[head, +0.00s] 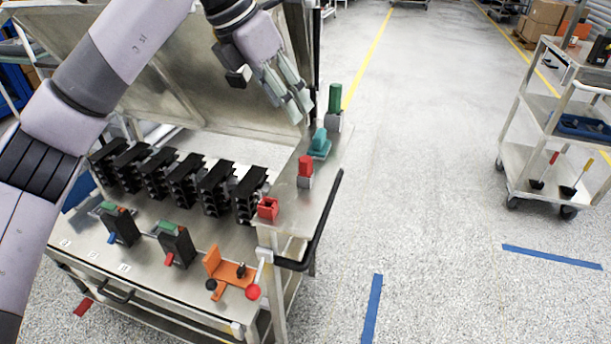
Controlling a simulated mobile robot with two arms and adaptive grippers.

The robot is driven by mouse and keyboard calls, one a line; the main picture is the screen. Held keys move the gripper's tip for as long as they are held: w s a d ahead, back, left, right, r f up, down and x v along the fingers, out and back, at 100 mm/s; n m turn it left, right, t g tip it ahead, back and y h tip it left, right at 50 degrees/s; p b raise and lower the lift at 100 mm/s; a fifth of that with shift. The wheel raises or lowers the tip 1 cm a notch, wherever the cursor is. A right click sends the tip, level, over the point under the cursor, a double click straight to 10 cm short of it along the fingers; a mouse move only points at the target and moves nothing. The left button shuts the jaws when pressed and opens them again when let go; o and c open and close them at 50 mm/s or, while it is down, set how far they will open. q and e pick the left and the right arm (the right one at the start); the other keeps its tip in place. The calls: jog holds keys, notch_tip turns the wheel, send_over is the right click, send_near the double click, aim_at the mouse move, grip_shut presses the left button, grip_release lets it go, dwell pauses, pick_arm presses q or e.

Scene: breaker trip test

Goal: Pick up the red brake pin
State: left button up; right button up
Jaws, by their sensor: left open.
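A red pin (305,163) stands upright in a small grey block on the right end of the metal cart's top (215,237); I take it for the brake pin. A red block with a dark square opening (268,208) sits nearer, at the cart's edge. My left gripper (297,106) reaches in from the upper left, with its fingers pointing down and right. It is open and appears empty, above and behind the red pin and apart from it. A teal piece (319,144) stands just beyond the pin, near the fingertips. My right gripper is not in view.
A green pin (335,97) in a grey block stands farther back. Several black breakers (184,183) line the cart. An orange fixture (229,270) with a red-knobbed lever (253,291) sits in front. A black handle (318,225) borders the right edge. Open floor lies right.

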pick_arm(q)
jog(key=a, duration=0.2)
jog(key=y+p, duration=0.1)
jog(key=p, duration=0.1)
send_over(305, 159)
jog(key=s+a, duration=0.1)
jog(key=a, duration=0.1)
notch_tip(305, 159, down, 10)
jog(key=shift+s+f, duration=0.1)
jog(key=shift+f, duration=0.05)
jog(key=p+x, duration=0.1)
jog(key=x, duration=0.3)
jog(key=shift+s+d+f, duration=0.1)
jog(key=shift+d, duration=0.1)
jog(key=shift+d+f, duration=0.1)
jog(key=shift+f, duration=0.3)
jog(key=shift+c, duration=0.6)
grip_shut()
